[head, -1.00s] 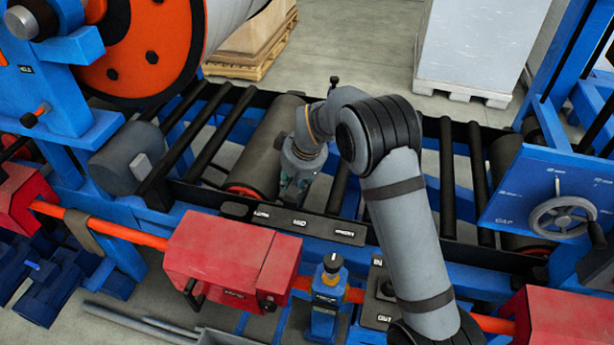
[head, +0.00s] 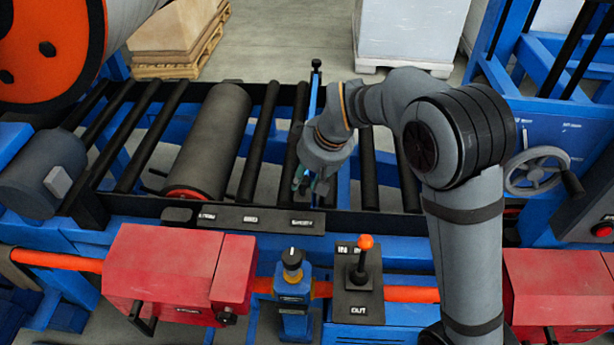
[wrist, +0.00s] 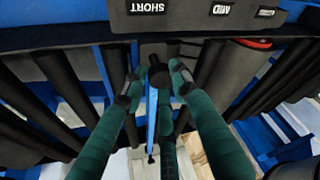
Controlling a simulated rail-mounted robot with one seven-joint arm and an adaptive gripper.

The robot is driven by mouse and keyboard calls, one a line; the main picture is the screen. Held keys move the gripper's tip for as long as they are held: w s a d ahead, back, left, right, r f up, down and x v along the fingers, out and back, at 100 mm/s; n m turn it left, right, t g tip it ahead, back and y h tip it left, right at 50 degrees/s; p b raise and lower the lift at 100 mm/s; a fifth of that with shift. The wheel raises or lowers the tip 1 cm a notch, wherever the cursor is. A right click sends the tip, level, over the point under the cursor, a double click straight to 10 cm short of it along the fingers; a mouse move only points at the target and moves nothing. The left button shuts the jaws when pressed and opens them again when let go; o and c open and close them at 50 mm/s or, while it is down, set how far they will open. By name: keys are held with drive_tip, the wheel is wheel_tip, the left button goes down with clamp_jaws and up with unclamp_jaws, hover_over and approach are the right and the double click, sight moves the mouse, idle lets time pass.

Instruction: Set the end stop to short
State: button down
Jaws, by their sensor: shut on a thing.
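The end stop (head: 313,95) is a narrow blue bar lying across the rollers, with a black knob at its far end. In the wrist view its blue bar (wrist: 152,115) runs away from a black near knob (wrist: 158,75). My gripper (head: 310,185) is shut on that knob; its green fingers (wrist: 155,80) surround it. The black label plate (head: 255,219) shows MID and SHORT, with a blurred label at left. In the wrist view the SHORT label (wrist: 147,8) is nearly in line with the bar. My gripper hides the bar's near end in the head view.
A large grey roller (head: 208,140) lies left of the end stop. A lever with an orange ball (head: 365,242) and a blue post with a black knob (head: 292,258) stand in front. Red boxes (head: 165,272) sit on the orange rail. A handwheel (head: 537,170) is at right.

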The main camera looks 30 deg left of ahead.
drive_tip(key=shift+w+r, duration=0.25)
drive_tip(key=shift+w, duration=0.1)
drive_tip(key=c, duration=1.7)
unclamp_jaws()
drive_tip(key=shift+o, duration=1.3)
drive_tip(key=shift+f, duration=0.1)
drive_tip(key=shift+o, duration=0.3)
drive_tip(key=shift+s, duration=0.15)
drive_tip(key=v, duration=1.2)
drive_tip(key=shift+s+f, duration=0.1)
